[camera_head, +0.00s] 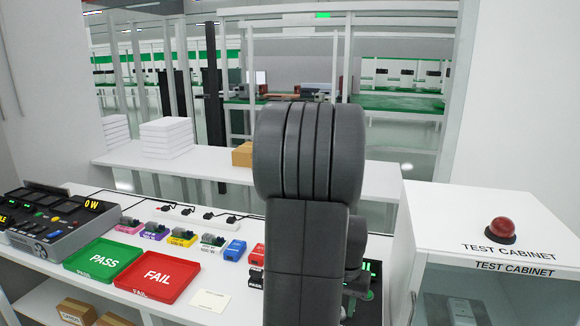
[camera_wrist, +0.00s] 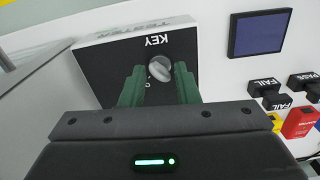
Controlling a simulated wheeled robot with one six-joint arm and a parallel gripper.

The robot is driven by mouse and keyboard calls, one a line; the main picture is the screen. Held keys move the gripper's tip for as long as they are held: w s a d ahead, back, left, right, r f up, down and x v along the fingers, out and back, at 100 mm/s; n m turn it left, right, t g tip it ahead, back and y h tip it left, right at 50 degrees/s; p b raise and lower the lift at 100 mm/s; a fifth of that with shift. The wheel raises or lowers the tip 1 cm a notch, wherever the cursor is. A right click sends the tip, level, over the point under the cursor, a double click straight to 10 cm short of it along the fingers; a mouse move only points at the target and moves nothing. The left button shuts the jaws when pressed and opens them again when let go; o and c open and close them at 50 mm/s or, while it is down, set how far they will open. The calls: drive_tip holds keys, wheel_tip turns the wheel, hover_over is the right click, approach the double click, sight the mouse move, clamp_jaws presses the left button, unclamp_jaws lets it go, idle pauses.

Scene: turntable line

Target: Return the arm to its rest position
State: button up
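Just beyond the fingertips is a round grey key knob (camera_wrist: 160,68) on a black panel marked KEY (camera_wrist: 112,62). The knob shows between the tips, with a gap on each side.
The white bench holds a green PASS tray (camera_head: 104,261), a red FAIL tray (camera_head: 152,278), several small coloured parts and a grey console (camera_head: 45,232). A white test cabinet (camera_head: 420,215) with a red button (camera_head: 500,229) stands right. A dark blue screen (camera_wrist: 259,33) is beside the key panel.

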drive_tip(key=m, duration=0.3)
drive_tip(key=shift+m, duration=0.4)
drive_tip(key=m, duration=0.4)
drive_tip(key=shift+r, duration=0.85)
